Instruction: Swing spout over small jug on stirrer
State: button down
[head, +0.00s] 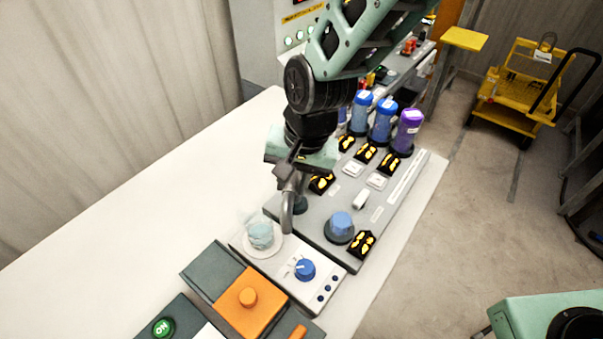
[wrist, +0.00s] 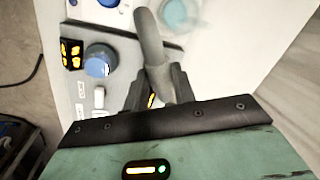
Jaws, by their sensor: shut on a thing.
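The grey spout (head: 289,207) is a curved metal pipe with its tip bent downward. My gripper (head: 290,165) is shut on it in the head view. In the wrist view the spout (wrist: 151,42) rises between the jaws of my gripper (wrist: 158,88). The small clear jug (head: 260,234) with pale blue contents stands on the white plate of the stirrer (head: 322,288). The spout's tip is to the right of the jug in the head view, beside it and not over its middle. The jug also shows in the wrist view (wrist: 178,12), apart from the spout.
An orange box (head: 247,300) with a button sits in front of the stirrer. The white table is clear to the left.

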jog(key=shift+w+a+r+m+t+p, duration=0.1)
jog(key=shift+w+a+m+t+p, duration=0.1)
jog(key=shift+a+m+p, duration=0.5)
jog(key=shift+w+a+m+t+p, duration=0.15)
jog(key=shift+w+a+m+p, duration=0.1)
jog(key=shift+m+p, duration=0.85)
jog(key=shift+w+a+r+m+t+p, duration=0.15)
jog(key=shift+a+m+p, duration=0.35)
jog(key=shift+m, duration=0.7)
jog(key=shift+f, duration=0.15)
jog(key=c, duration=1.1)
grip_release()
jog(key=shift+c, duration=0.2)
jog(key=b+v, duration=0.2)
jog(key=v, duration=1.5)
jog(key=shift+a+r, duration=0.2)
jog(key=shift+a, duration=0.05)
